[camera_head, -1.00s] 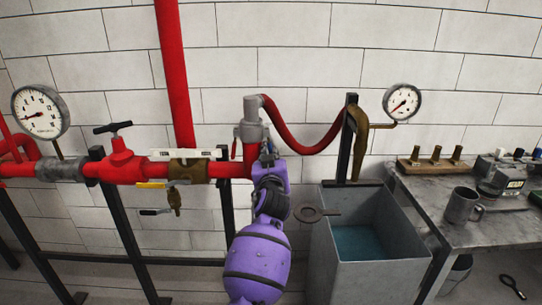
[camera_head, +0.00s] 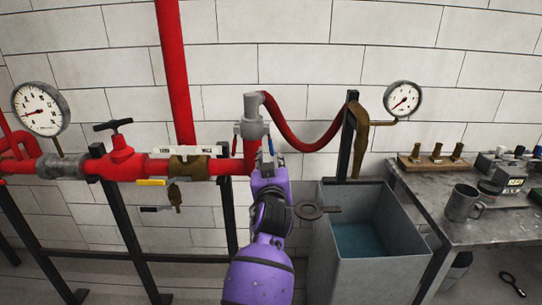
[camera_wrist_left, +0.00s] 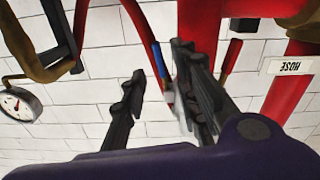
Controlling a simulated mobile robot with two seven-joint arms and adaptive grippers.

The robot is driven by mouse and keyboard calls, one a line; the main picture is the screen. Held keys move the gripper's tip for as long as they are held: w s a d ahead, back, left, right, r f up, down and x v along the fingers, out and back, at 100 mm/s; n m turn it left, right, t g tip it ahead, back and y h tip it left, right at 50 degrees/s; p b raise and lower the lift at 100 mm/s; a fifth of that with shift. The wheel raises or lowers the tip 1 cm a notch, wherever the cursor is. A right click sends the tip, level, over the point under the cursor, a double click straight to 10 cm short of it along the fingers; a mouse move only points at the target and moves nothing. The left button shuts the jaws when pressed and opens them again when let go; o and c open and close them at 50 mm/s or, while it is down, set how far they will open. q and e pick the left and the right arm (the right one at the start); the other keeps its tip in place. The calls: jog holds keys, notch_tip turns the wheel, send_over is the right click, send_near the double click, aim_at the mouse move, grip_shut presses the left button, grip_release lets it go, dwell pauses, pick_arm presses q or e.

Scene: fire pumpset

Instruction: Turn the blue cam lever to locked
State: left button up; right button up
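The grey hose coupling (camera_head: 251,128) stands upright on the red pipe's end, with the red hose (camera_head: 300,137) leaving its top. The blue cam lever (camera_head: 270,145) shows as a small blue piece at the coupling's right side, just above my left gripper (camera_head: 267,162). In the left wrist view the blue lever (camera_wrist_left: 159,62) slants between the lines of my two dark fingers, beyond or near their tips; contact cannot be told. The left gripper (camera_wrist_left: 155,75) is open, its fingers apart with nothing held. A red lever (camera_wrist_left: 230,62) shows beyond the right-hand finger. My right gripper is not in view.
A brass valve (camera_head: 189,165) with a white label sits left of the coupling. A workbench (camera_head: 470,233) is farther right. A black post (camera_head: 346,140) stands behind the tank.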

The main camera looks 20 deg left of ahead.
pick_arm(q)
jog(key=shift+v, duration=1.1)
